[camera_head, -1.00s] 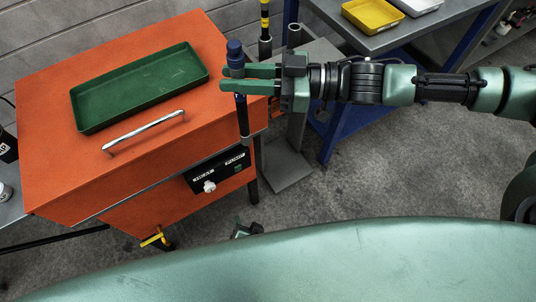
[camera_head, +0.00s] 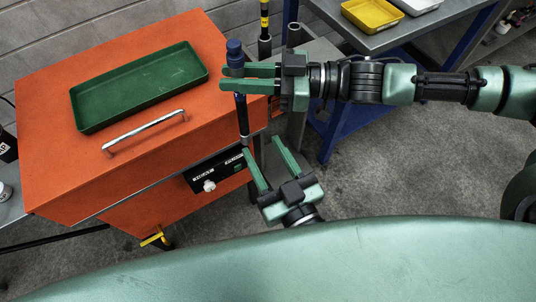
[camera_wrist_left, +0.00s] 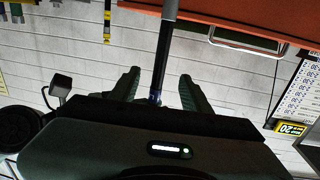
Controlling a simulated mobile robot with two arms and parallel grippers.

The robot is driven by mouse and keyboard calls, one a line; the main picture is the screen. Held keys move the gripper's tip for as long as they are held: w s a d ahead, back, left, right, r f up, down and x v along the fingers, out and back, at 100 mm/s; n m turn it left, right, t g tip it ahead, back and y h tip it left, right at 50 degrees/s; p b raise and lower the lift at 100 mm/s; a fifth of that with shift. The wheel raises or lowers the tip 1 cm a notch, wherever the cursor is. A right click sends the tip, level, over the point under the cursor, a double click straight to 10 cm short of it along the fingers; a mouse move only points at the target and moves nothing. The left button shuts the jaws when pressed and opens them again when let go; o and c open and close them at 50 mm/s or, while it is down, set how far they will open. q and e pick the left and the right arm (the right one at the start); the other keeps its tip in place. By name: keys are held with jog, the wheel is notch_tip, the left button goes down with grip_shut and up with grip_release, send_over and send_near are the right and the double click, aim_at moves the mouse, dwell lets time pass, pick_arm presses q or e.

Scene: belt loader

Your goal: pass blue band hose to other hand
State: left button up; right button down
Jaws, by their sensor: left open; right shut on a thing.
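The blue band hose (camera_head: 242,115) is a dark, near-upright rod with a blue upper end and a grey lower tip. My right gripper (camera_head: 228,78), whose arm comes in from the right, is shut around its upper part, beside the orange cabinet. My left gripper (camera_head: 261,146) is open below it, its fingers pointing up. The hose's lower tip is close to its left finger. In the left wrist view the hose (camera_wrist_left: 164,55) appears between the open fingers (camera_wrist_left: 159,82); I cannot tell whether they touch it.
The orange cabinet (camera_head: 60,175) carries a green tray (camera_head: 140,85) and a metal handle (camera_head: 145,132). A yellow-banded hose (camera_head: 264,18) stands behind my right gripper. A grey table (camera_head: 375,40) holds yellow and white trays. Open floor (camera_head: 385,175) lies to the right.

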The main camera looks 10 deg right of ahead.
aim_at(246, 118)
pick_arm(q)
jog(key=x, duration=1.1)
jog(key=shift+w, duration=0.1)
grip_shut()
pick_arm(e)
jog(key=c, duration=1.2)
grip_release()
jog(key=shift+o, duration=0.2)
